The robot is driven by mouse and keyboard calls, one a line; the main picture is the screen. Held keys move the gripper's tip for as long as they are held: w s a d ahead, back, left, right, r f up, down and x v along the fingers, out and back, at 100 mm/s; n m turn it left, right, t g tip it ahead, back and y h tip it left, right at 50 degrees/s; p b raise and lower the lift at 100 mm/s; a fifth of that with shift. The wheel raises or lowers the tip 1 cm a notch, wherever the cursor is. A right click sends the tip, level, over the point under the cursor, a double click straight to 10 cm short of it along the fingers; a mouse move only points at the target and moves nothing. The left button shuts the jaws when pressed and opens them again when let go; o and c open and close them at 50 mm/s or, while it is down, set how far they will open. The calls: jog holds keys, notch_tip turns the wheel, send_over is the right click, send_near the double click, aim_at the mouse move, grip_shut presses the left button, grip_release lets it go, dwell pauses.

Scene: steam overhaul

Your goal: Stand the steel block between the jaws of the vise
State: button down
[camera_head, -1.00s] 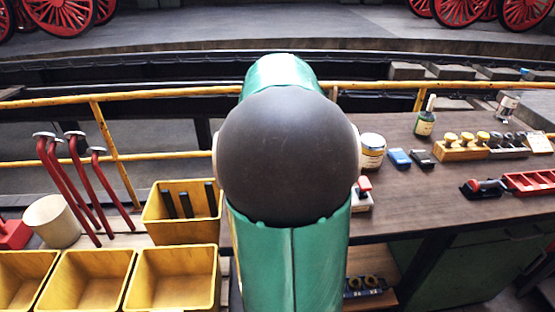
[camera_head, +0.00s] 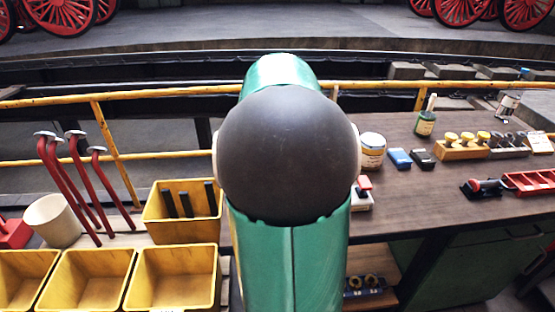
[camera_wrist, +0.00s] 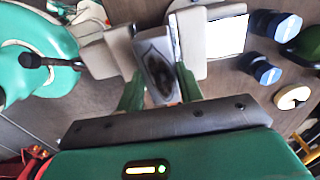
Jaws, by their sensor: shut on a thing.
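In the wrist view my gripper (camera_wrist: 160,92) reaches in from the bottom, its two green fingers shut on the grey steel block (camera_wrist: 158,72), which has a dark marking on its face. The vise shows as pale grey blocks on either side, a left jaw part (camera_wrist: 100,55) and a right jaw part (camera_wrist: 192,45). The block appears in the gap between them, slightly tilted in the picture. I cannot tell how deep it sits or whether it touches the jaws. In the head view my arm hides the gripper, block and vise.
In the wrist view, dark blue cylinders (camera_wrist: 261,69) and a cream ring (camera_wrist: 292,97) lie right of the vise. In the head view, the bench (camera_head: 420,195) bears a jar (camera_head: 372,150), a wooden holder (camera_head: 461,151) and a red tray (camera_head: 530,183). Yellow bins (camera_head: 172,282) stand left.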

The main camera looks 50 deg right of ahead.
jog(key=shift+f, duration=1.8)
jog(key=c, duration=0.9)
grip_release()
jog(key=shift+o, duration=0.2)
jog(key=shift+f, duration=0.1)
jog(key=shift+r, duration=4.05)
jog(key=w+a+r+n+t, duration=0.1)
jog(key=w+a+n+t, duration=0.15)
jog(key=a+n, duration=0.85)
jog(key=s+a+f+n+t, duration=0.1)
jog(key=s+a+n, duration=0.1)
jog(key=a+n, duration=0.6)
jog(key=s+a+f+n+t, duration=0.1)
jog(key=a+n, duration=0.7)
jog(key=a, duration=0.9)
jog(key=shift+s+f+n+t, duration=0.4)
jog(key=shift+s+t, duration=0.15)
jog(key=shift+s, duration=0.6)
